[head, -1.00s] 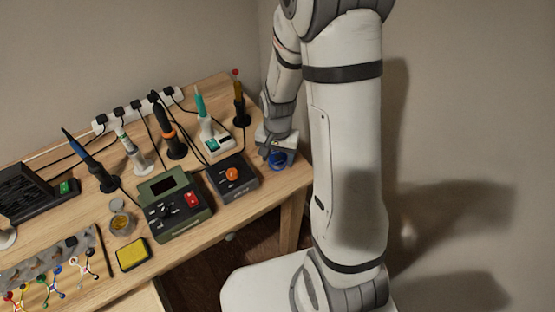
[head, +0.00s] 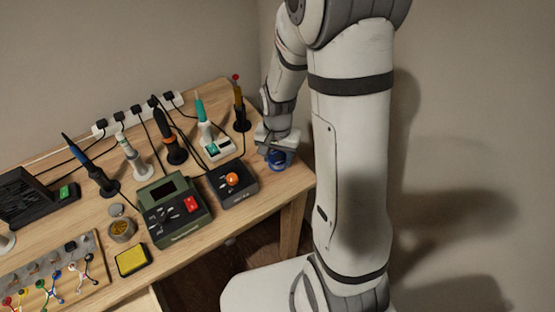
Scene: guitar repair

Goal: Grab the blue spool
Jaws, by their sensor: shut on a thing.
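The blue spool (head: 277,160) is at the right end of the wooden bench, near its corner, in the head view. My gripper (head: 273,150) reaches down to it from above and is shut on it. The gripper body covers the spool's upper part. I cannot tell whether the spool touches the bench top or is just clear of it.
A dark box with an orange knob (head: 234,186) is just left of the spool. A green device (head: 174,208), a teal-handled iron on its stand (head: 216,146) and a yellow sponge (head: 132,260) stand further left. The wall is close behind the bench.

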